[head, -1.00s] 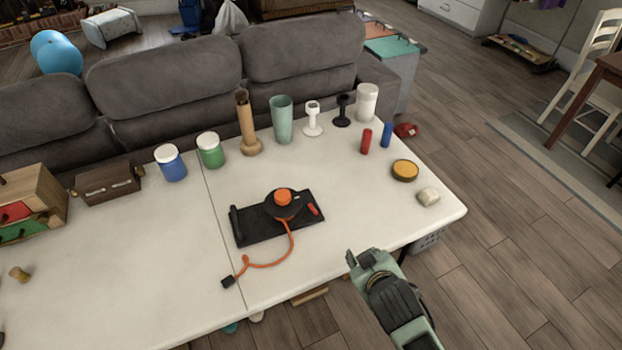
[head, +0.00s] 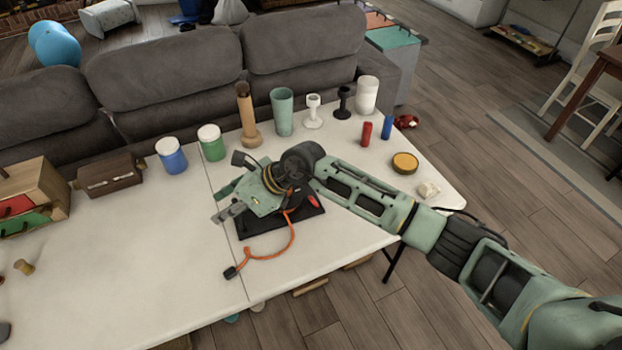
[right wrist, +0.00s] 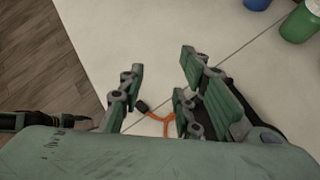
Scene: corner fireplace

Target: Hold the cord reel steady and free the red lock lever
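The black base (head: 262,226) of the cord reel lies on the white table. The reel's round body and orange knob are hidden behind my right wrist. The red lock lever (head: 313,202) shows at the right end of the base, beside my arm. An orange cord (head: 290,240) runs from the reel to a black plug (head: 231,272) on the table. My right gripper (head: 228,190) is over the reel's left side, its fingers spread and pointing left. In the right wrist view its fingers (right wrist: 160,65) are apart with nothing between them. I cannot tell if it touches the reel. My left gripper is not visible.
Behind the reel stand a blue jar (head: 172,157), a green jar (head: 211,144), a wooden holder (head: 247,116) and a green cup (head: 282,113). A yellow-topped tin (head: 405,162) is at the right. The table's front left is mostly clear.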

